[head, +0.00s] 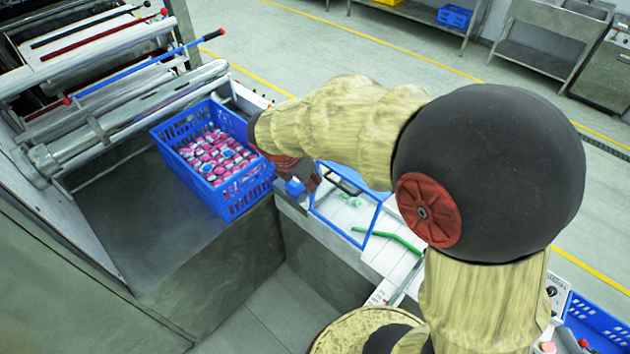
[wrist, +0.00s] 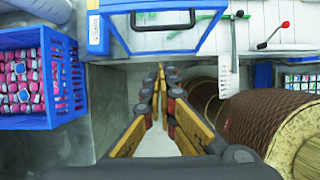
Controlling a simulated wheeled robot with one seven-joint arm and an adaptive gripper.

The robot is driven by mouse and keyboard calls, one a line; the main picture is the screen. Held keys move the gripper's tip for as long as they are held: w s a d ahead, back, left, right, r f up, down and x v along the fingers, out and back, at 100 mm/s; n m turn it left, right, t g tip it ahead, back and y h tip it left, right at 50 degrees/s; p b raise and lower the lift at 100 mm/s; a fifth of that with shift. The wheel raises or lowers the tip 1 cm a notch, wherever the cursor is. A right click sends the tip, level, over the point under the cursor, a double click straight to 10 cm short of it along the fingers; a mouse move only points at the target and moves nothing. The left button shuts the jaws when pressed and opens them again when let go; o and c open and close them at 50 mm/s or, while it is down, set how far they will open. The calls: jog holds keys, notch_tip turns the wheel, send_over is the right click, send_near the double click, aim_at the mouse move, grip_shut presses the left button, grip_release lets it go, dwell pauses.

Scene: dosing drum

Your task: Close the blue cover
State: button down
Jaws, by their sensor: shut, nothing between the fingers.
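The blue cover is a clear panel in a blue frame (head: 375,220) over a white worktop, partly hidden behind my arm in the head view. Its near edge (wrist: 150,52) and a black handle show at the top of the wrist view. I cannot tell its exact angle. My gripper (head: 312,181) is beside the left side of the frame in the head view. In the wrist view my gripper (wrist: 166,70) is shut and empty, with its fingertips just below the frame's near edge. I cannot tell whether they touch it.
A blue crate (head: 238,205) of pink and white packs stands to the left, close to my gripper; it also shows in the wrist view (wrist: 62,121). A small blue block (head: 294,187) sits next to the cover. Green pieces (head: 402,243) lie on the worktop.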

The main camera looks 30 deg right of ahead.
jog(key=w+d+f+p, duration=0.1)
jog(key=w+d+f, duration=0.1)
jog(key=d+f, duration=0.4)
jog(key=shift+x, duration=1.35)
jog(key=shift+s+a+f, duration=0.1)
jog(key=shift+f, duration=0.05)
